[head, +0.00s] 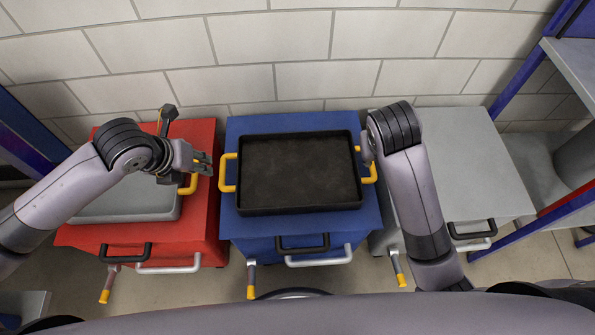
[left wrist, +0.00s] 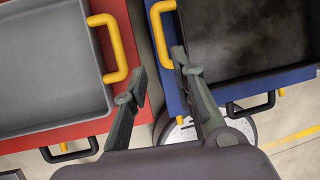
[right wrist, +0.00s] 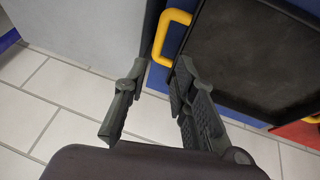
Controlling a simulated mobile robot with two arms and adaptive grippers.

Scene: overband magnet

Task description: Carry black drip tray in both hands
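The black drip tray (head: 300,207) lies flat on the blue cabinet (head: 230,215), with a yellow handle at each side. My left gripper (head: 207,163) is open and empty, just left of the tray's left handle (head: 228,172). In the left wrist view that handle (left wrist: 155,32) lies beyond the spread fingers (left wrist: 160,75). My right gripper is mostly hidden by its own arm in the head view, near the right handle (head: 370,168). In the right wrist view its fingers (right wrist: 157,68) are apart and empty, with the handle (right wrist: 171,36) just beyond them.
A grey tray (head: 130,205) with yellow handles sits on the red cabinet (head: 205,215) at left. A grey cabinet (head: 480,165) with a clear top stands at right. A brick wall (head: 290,45) is behind. Blue shelf frames stand at both sides.

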